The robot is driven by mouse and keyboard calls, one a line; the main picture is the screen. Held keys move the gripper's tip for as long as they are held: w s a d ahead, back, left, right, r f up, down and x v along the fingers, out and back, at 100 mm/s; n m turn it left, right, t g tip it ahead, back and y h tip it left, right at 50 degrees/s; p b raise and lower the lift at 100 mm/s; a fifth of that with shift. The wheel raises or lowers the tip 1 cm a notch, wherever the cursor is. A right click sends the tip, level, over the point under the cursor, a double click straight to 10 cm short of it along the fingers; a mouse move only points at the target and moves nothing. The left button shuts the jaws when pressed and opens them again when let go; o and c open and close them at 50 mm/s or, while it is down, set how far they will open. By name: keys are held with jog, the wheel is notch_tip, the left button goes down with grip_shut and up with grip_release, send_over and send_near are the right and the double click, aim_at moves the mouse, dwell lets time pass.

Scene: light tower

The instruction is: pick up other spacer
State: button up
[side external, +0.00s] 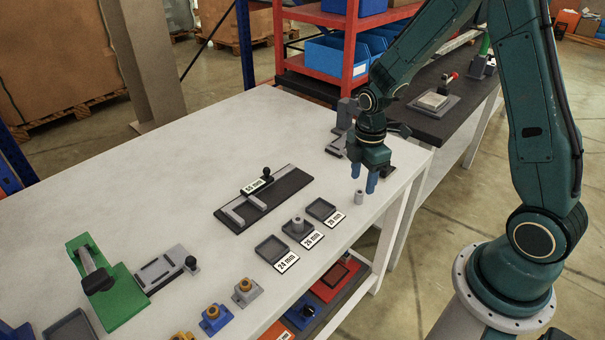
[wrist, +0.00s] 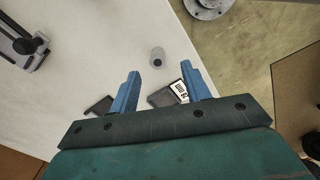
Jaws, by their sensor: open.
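A small grey cylindrical spacer (side external: 359,197) stands upright on the white table near its right edge. In the wrist view the spacer (wrist: 157,56) shows a dark hole and lies just beyond my fingertips, roughly midway between them sideways. My gripper (side external: 364,181) points down with its blue fingers apart and empty, just above the spacer. The open fingers also show in the wrist view (wrist: 160,71). Another spacer (side external: 298,225) stands in the middle tray (side external: 304,240), labelled 26 mm.
The 24 mm tray (side external: 272,249) and 28 mm tray (side external: 321,209) look empty. A dark gauge with a slide (side external: 265,198) lies behind them. Small fixtures (side external: 246,291) stand along the front edge. A grey device (side external: 341,141) stands behind my gripper. The table's left rear is clear.

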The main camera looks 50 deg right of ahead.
aim_at(360, 192)
jog(key=shift+f, duration=0.3)
jog(key=shift+w+f, duration=0.15)
jog(key=shift+f, duration=2.35)
grip_shut()
jog(key=shift+r, duration=0.1)
notch_tip(360, 192, up, 20)
